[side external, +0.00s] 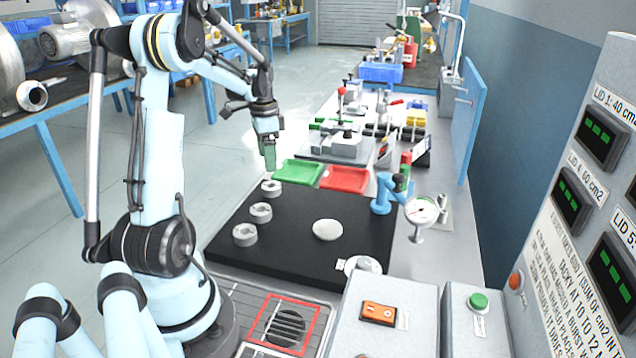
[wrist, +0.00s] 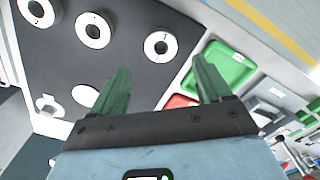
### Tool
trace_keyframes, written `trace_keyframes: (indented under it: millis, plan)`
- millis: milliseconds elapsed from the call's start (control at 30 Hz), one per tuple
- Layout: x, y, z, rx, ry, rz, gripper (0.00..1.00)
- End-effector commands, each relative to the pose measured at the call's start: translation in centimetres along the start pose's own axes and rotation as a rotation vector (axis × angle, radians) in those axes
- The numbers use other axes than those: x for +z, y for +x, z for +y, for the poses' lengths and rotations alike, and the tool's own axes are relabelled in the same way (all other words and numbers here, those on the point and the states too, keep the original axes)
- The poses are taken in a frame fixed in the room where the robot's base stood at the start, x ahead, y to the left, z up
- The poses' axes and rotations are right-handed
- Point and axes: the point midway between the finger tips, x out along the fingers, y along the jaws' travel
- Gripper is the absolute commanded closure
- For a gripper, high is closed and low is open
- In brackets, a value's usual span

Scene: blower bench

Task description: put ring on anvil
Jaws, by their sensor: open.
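Three pale grey rings stand apart in a row along the left of the black mat (side external: 300,262): a far ring (side external: 271,188), a middle ring (side external: 261,212) and a near ring (side external: 245,234). The wrist view shows them along the top (wrist: 160,44). My gripper (side external: 268,158) has green fingers, open and empty, above the mat's far left corner. In the wrist view the gripper (wrist: 163,72) points past the far ring. A plain white disc (side external: 327,230) lies mid-mat. A dial gauge (side external: 421,211) stands at the right; I cannot tell which part is the anvil.
A green tray (side external: 298,171) and a red tray (side external: 345,179) lie beyond the mat. A blue clamp-like fixture (side external: 385,195) stands at its far right. A white round piece (side external: 362,265) sits at the near right edge. Control boxes (side external: 378,313) fill the near side.

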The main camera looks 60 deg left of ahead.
Motion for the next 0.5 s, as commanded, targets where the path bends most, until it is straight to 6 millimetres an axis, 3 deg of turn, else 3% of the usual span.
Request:
trace_keyframes:
  millis: [133, 500]
  plan:
    - [-0.1, 2.3, 0.0, -0.001, 0.0, 0.0, 0.22]
    - [-0.2, 5.5, -0.1, -0.001, 0.0, 0.001, 0.22]
